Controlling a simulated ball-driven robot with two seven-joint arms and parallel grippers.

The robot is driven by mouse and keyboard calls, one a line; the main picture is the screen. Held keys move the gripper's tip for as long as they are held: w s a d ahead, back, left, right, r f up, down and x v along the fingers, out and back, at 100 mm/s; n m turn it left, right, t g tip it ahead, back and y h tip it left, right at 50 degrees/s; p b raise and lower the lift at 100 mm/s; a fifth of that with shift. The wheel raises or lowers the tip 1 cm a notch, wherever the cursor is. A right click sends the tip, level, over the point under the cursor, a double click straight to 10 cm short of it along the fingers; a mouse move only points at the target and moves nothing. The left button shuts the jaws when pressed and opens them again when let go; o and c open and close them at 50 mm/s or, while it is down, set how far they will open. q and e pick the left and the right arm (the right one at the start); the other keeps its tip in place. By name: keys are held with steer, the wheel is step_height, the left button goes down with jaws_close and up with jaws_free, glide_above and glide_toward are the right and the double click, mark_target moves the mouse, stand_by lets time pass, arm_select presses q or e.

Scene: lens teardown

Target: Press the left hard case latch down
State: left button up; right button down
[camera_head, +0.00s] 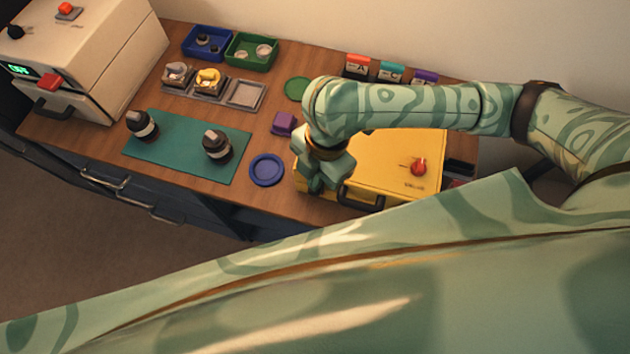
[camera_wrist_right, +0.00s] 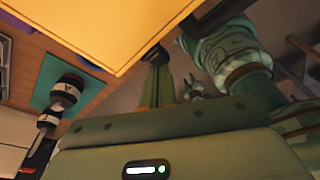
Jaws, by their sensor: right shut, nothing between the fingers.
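The yellow hard case (camera_head: 395,150) lies shut on the wooden bench, with a black handle (camera_head: 362,198) on its front side and a red knob (camera_head: 418,167) on its lid. My right gripper (camera_head: 318,186) is at the case's front left corner, pointing down, and hides that corner. The left latch cannot be made out in the head view. In the right wrist view the case (camera_wrist_right: 110,25) fills the top, and my shut, empty fingers (camera_wrist_right: 155,70) reach to its edge by a small dark part (camera_wrist_right: 155,52). I cannot tell whether they touch it. My left gripper is not seen.
A blue round dish (camera_head: 267,170) and a purple block (camera_head: 284,123) lie left of the case. A teal mat (camera_head: 180,165) carries two dark lens parts. Blue (camera_head: 207,43) and green (camera_head: 251,51) trays stand at the back. A cream machine (camera_head: 95,60) stands at far left.

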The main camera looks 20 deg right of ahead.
steer(key=shift+f, duration=1.15)
steer(key=shift+r, duration=0.1)
step_height(320, 180, up, 7)
steer(key=p, duration=0.9)
stand_by(0.4)
steer(key=shift+s, duration=0.1)
